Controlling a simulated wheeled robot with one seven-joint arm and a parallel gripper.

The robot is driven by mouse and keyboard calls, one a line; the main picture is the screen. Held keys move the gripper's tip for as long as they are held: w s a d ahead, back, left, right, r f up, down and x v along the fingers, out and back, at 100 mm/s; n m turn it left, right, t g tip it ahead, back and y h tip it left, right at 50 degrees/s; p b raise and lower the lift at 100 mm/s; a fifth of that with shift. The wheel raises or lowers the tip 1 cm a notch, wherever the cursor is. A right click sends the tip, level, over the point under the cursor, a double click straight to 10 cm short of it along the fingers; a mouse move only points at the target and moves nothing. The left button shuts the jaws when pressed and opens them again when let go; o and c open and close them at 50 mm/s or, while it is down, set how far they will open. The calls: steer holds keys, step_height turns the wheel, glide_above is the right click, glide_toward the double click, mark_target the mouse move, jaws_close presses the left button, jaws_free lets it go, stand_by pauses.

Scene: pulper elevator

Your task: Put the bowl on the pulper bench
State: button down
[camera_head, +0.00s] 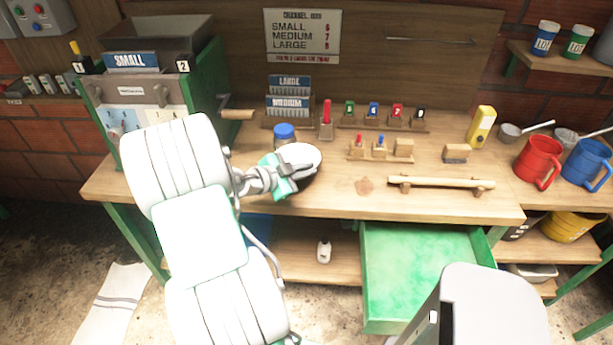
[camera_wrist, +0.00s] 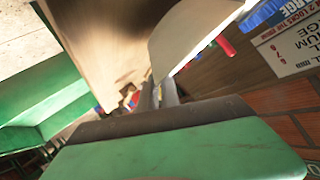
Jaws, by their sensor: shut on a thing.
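The bowl (camera_head: 301,153), pale inside with a dark outer side, is over the left-middle part of the wooden pulper bench (camera_head: 335,195). My gripper (camera_head: 303,172) is shut on the bowl's near rim. In the wrist view the bowl (camera_wrist: 188,38) shows as a large cream curved surface at the fingers (camera_wrist: 167,92). My gripper and wrist hide part of the bowl in the head view. I cannot tell whether its base touches the bench top.
A blue-capped jar (camera_head: 284,133) stands just behind the bowl. Small block stands (camera_head: 380,150) and a wooden bar (camera_head: 441,184) lie to the right. A green drawer (camera_head: 420,265) is open below the front edge. The pulper machine (camera_head: 150,95) stands at left.

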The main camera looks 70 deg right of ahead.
steer(key=f, duration=0.2)
steer(key=f+p, duration=0.1)
steer(key=shift+d+f, duration=0.25)
steer(key=shift+f, duration=0.1)
steer(key=c, duration=1.6)
jaws_free()
steer(key=shift+o, duration=0.2)
steer(key=w+a+r+n+t+y+b, duration=0.1)
steer(key=w+a+n+t+y, duration=0.25)
steer(key=w+a+n, duration=0.6)
steer(key=w+a+r+n+t+y+b, duration=0.15)
steer(key=w+a+n+t, duration=0.3)
steer(key=w+a, duration=0.95)
steer(key=s+a+r+n+t+y, duration=0.1)
steer(key=a+r+n+y, duration=0.1)
steer(key=a+n, duration=0.6)
steer(key=s+a+r+n+t+y, duration=0.1)
steer(key=a+n+y, duration=0.3)
steer(key=a, duration=1.5)
steer(key=s+r+n, duration=0.1)
steer(key=n, duration=0.3)
steer(key=shift+a+r+n+t+y+p, duration=0.15)
steer(key=shift+n+t+y+p, duration=0.15)
steer(key=shift+y, duration=0.1)
